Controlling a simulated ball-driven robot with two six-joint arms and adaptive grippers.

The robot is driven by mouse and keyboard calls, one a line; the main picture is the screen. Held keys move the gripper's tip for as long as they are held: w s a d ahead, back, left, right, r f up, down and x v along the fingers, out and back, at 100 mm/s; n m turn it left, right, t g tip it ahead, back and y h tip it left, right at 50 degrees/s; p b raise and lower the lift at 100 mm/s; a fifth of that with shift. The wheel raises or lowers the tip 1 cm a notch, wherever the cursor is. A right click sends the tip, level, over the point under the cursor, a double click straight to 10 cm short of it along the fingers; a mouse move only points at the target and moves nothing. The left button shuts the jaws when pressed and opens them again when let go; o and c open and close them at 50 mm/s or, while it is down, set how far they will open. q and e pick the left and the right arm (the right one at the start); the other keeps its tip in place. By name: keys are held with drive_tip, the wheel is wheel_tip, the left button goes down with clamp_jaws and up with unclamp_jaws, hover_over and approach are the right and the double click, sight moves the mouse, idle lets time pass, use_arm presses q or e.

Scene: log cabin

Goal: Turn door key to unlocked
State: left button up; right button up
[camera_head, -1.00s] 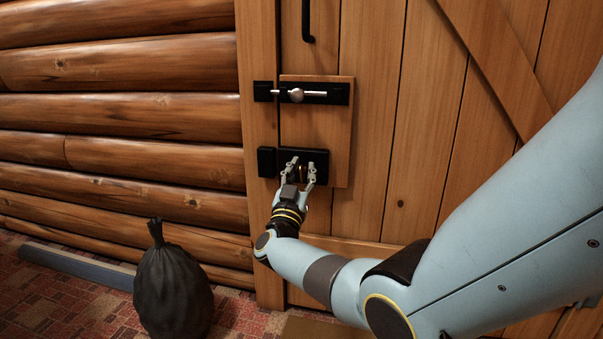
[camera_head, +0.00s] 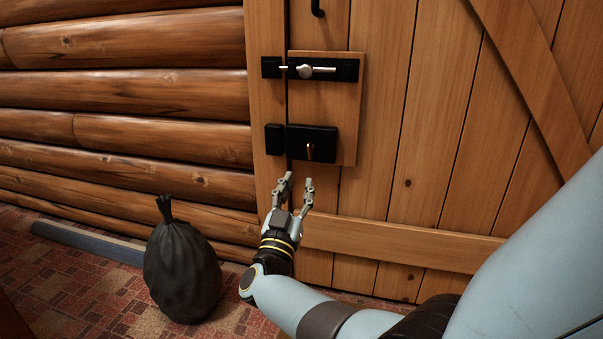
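The brass door key (camera_head: 310,151) sits in the black lock box (camera_head: 328,138) on the wooden door (camera_head: 375,130). Its visible part hangs upright, pointing down. A black keeper (camera_head: 274,139) is on the door frame just left of the lock box. My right gripper (camera_head: 298,183) is below the lock, a little down and left of the key, apart from it. Its fingers point up and are open, with nothing between them. My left gripper is not in view.
A sliding bolt (camera_head: 306,70) on a black plate sits above the lock, its rod reaching left towards the frame. A black door handle (camera_head: 318,8) is higher up. A tied black sack (camera_head: 181,268) stands on the floor by the log wall (camera_head: 120,100).

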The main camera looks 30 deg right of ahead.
drive_tip(key=shift+s+a, duration=0.1)
drive_tip(key=shift+a, duration=0.05)
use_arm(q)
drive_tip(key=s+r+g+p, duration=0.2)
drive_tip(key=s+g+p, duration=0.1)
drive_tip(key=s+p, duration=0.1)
use_arm(e)
drive_tip(key=n+g+y, duration=0.1)
drive_tip(key=g+y, duration=0.2)
drive_tip(key=y, duration=0.1)
approach(310, 149)
drive_tip(key=shift+n, duration=0.3)
drive_tip(key=b+x, duration=0.1)
drive_tip(key=x, duration=0.2)
drive_tip(key=b+x, duration=0.3)
drive_tip(key=x, duration=0.2)
drive_tip(key=shift+w+d+f+b, duration=0.2)
drive_tip(key=shift+w+f+b, duration=0.05)
drive_tip(key=shift+f+b, duration=0.05)
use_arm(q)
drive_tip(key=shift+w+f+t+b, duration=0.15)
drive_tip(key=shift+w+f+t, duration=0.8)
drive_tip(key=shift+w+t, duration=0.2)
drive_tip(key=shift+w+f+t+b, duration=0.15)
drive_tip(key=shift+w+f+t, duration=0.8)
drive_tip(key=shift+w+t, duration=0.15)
use_arm(e)
drive_tip(key=shift+x, duration=0.8)
